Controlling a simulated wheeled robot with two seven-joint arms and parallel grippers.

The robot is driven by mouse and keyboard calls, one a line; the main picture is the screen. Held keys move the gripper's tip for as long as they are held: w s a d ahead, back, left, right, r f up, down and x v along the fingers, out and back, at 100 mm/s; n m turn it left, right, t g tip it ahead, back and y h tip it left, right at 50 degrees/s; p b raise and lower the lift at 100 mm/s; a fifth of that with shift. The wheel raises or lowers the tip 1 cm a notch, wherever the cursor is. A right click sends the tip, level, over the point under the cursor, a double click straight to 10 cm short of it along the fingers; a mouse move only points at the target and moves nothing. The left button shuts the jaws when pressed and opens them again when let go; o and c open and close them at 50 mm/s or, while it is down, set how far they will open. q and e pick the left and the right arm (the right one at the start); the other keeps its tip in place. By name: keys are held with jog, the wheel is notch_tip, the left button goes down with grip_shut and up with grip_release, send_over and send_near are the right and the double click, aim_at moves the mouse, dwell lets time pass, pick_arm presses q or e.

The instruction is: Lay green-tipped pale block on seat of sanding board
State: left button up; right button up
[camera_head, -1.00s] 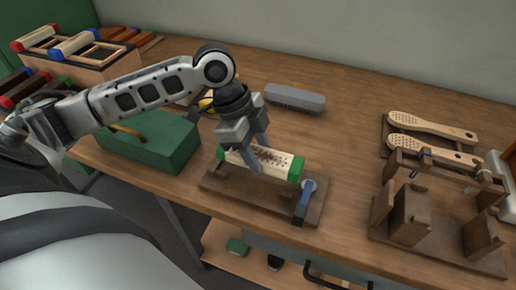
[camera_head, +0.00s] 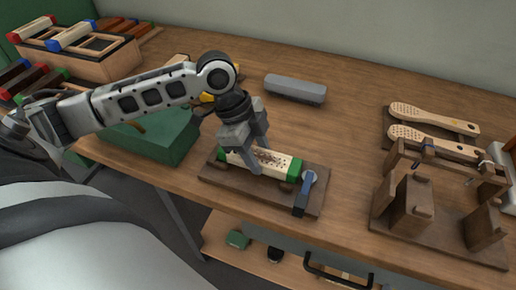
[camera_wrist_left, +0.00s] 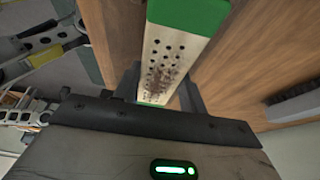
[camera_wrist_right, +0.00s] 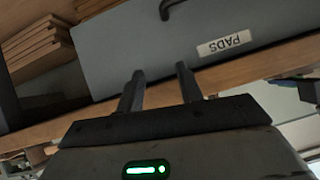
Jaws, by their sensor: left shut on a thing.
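The green-tipped pale block (camera_head: 276,162) has a top dotted with holes and a dark brown smudge. It lies along the dark wooden sanding board (camera_head: 232,188), at or just above the seat; contact underneath is hidden. My left gripper (camera_head: 258,165) is shut on the block's middle from above. The left wrist view shows the block (camera_wrist_left: 168,52) between the fingers, one green end toward the top. A blue-handled clamp (camera_head: 304,192) stands at the board's right end, close to the block's green end. My right gripper (camera_wrist_right: 160,90) shows only in its wrist view, fingers apart and empty.
A grey bar (camera_head: 295,88) lies behind the board. A green box (camera_head: 150,135) is left of it. A wooden stand (camera_head: 425,230) and pale perforated brush bodies (camera_head: 435,118) are at the right. The right wrist view shows a grey drawer labelled PADS (camera_wrist_right: 190,45).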

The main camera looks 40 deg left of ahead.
pick_arm(q)
jog(key=shift+f, duration=0.5)
dwell(0.7)
jog(key=o, duration=1.6)
jog(key=shift+c, duration=0.2)
